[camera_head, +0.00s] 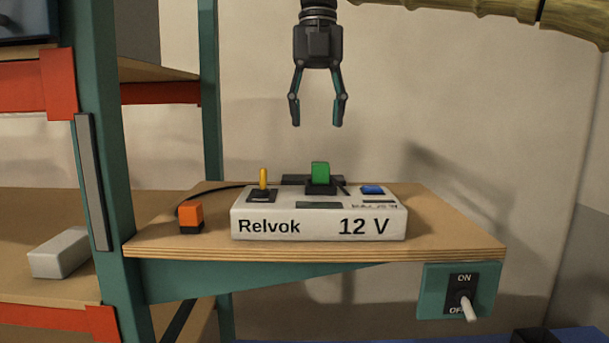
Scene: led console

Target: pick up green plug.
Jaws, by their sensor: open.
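The green plug (320,173) stands upright in a black base on top of the white console (262,227), which is labelled "Relvok 12 V". My gripper (318,119) points down with its two fingers apart. It is empty and hangs above the green plug, with a clear gap between the fingertips and the plug. The lower part of the plug is hidden in or behind its black base.
A yellow lever (263,180) and a blue button (372,190) flank the plug on the console. An orange block (190,218) with a black cable sits left on the wooden shelf (455,235). An ON/OFF switch (466,302) hangs below. A teal post (95,130) stands left.

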